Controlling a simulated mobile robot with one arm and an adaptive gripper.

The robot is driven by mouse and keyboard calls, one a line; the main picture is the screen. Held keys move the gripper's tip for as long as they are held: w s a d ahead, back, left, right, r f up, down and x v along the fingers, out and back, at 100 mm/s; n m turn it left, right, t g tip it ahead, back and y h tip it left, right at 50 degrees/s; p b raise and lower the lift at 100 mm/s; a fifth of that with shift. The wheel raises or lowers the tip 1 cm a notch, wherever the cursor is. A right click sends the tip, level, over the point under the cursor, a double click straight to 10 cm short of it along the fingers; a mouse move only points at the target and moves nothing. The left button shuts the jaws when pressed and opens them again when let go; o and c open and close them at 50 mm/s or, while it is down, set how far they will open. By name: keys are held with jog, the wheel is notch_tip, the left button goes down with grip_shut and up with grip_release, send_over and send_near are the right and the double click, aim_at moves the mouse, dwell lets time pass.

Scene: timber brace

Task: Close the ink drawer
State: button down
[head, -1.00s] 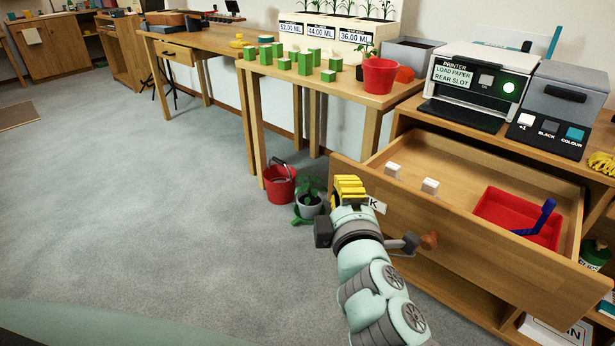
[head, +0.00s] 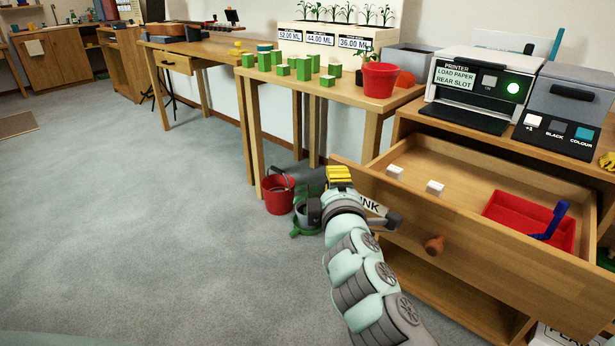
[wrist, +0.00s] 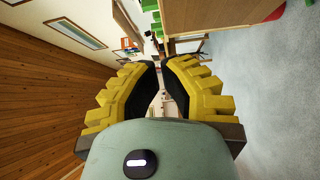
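The ink drawer (head: 490,255) is pulled out from the wooden cabinet at the right of the head view. Its front has a round brown knob (head: 434,244) and an INK label (head: 371,204), partly hidden by my arm. Two small white blocks and a red tray (head: 520,218) with a blue handle are inside. My gripper (head: 340,176) is beside the left end of the drawer front, apart from the knob. In the wrist view, its yellow fingers (wrist: 160,66) are nearly together at the tips, with nothing seen between them. Whether it touches the drawer is unclear.
A printer (head: 478,88) and a grey box (head: 568,95) stand on the cabinet. A wooden table (head: 300,83) with green blocks and a red pot is behind my gripper. A red bucket (head: 277,196) and a potted plant are on the floor. Floor at left is clear.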

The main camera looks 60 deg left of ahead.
aim_at(348, 169)
jog(key=shift+w+a, duration=0.35)
jog(key=shift+w, duration=0.45)
jog(key=shift+w+a, duration=0.35)
jog(key=shift+w, duration=0.5)
jog(key=shift+w+a, duration=0.35)
jog(key=shift+w, duration=0.45)
